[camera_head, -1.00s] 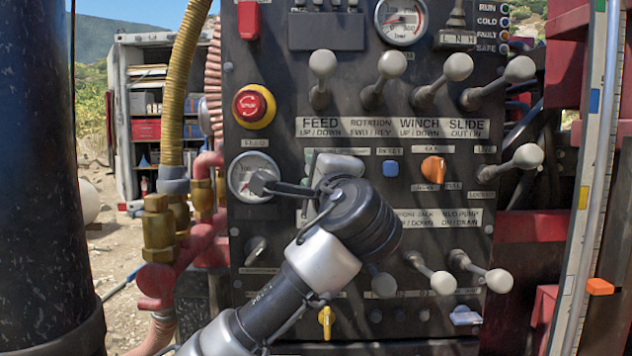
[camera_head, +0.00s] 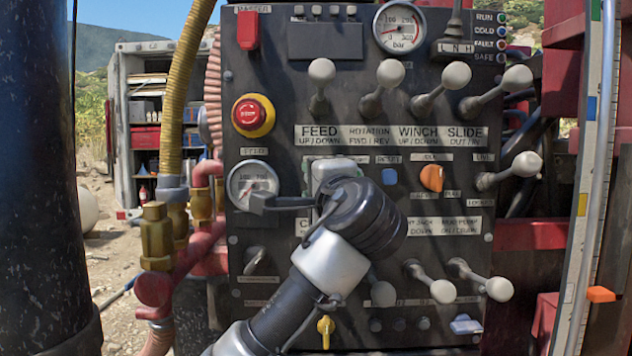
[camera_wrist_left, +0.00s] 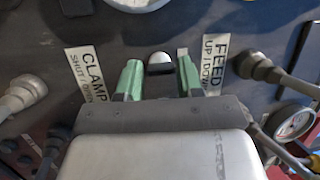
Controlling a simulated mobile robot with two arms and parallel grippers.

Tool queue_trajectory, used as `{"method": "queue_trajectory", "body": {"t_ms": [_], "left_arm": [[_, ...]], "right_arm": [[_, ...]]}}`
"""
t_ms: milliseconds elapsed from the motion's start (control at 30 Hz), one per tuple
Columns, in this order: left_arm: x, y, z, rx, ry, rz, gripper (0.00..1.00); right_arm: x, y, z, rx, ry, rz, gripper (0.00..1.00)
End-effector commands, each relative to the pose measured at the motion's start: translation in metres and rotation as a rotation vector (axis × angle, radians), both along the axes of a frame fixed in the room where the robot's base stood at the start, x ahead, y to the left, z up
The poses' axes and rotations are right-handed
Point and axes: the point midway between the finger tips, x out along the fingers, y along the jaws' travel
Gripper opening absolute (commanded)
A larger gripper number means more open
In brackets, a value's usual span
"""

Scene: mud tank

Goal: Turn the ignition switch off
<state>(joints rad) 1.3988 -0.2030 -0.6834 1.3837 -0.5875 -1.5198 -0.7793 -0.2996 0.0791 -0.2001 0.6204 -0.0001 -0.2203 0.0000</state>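A yellow key-shaped switch (camera_head: 325,327) sits low on the dark control panel (camera_head: 275,290) in the head view and looks like the ignition switch. I cannot read a label for it. My left gripper (camera_head: 307,178) is well above it, close to the panel beside the CLAMP label. In the left wrist view its two green fingers (camera_wrist_left: 160,80) stand apart, with a grey-tipped lever knob (camera_wrist_left: 160,60) between them and gaps on both sides. The key does not show clearly in that view. My right gripper is out of view.
Grey-knobbed levers stick out of the panel above and below, including one (camera_head: 381,293) right of the key. A red stop button (camera_head: 250,115), an orange knob (camera_head: 431,178) and a gauge (camera_head: 253,185) are nearby. Brass fittings (camera_head: 157,235) and hoses stand left.

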Motion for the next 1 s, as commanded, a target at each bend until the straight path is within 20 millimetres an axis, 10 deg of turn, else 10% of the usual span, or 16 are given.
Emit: {"method": "queue_trajectory", "body": {"t_ms": [467,1000], "left_arm": [[-0.005,-0.002,-0.001,0.002,-0.004,-0.002,0.57],[-0.092,-0.032,-0.012,0.001,-0.002,-0.003,0.57]], "right_arm": [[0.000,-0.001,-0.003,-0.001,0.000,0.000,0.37],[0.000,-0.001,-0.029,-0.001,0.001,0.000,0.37]]}}
